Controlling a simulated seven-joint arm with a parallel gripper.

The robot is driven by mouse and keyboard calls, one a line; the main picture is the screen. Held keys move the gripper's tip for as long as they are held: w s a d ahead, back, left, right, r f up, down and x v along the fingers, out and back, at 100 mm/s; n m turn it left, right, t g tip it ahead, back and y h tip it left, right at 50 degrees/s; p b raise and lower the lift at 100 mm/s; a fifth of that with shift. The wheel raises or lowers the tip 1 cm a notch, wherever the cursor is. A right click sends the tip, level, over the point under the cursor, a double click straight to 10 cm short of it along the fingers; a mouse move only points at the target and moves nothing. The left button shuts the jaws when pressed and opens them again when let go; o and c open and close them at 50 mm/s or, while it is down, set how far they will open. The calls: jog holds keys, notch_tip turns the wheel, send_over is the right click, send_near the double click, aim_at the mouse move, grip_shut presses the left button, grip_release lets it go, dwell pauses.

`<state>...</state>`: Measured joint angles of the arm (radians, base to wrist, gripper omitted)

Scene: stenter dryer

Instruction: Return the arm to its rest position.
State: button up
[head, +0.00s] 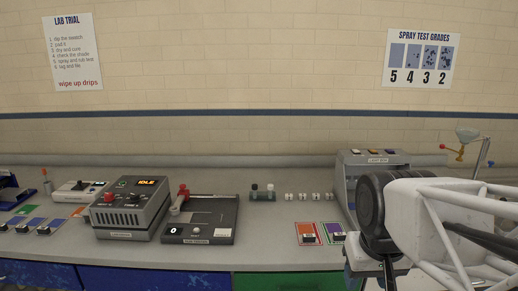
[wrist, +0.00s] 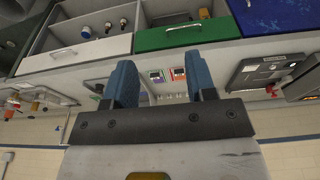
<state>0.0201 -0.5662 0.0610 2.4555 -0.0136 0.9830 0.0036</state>
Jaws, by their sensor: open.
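My gripper (wrist: 161,82) shows in the wrist view with its two blue fingers spread apart and nothing between them. Beyond the fingers is the bench with two small cards, one orange-red and one purple. In the head view my arm's white and black links fill the lower right, in front of the bench's right end. The fingertips cannot be made out clearly in the head view.
A grey machine marked IDLE (head: 130,211) and a flat black device (head: 205,222) stand on the bench. A light box (head: 372,165) stands behind my arm. The wrist view, upside down, shows an open drawer (wrist: 78,53) holding several items and a green drawer (wrist: 188,34).

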jog(key=s+f, duration=0.3)
jog(key=shift+s+a, duration=0.25)
jog(key=shift+s, duration=0.1)
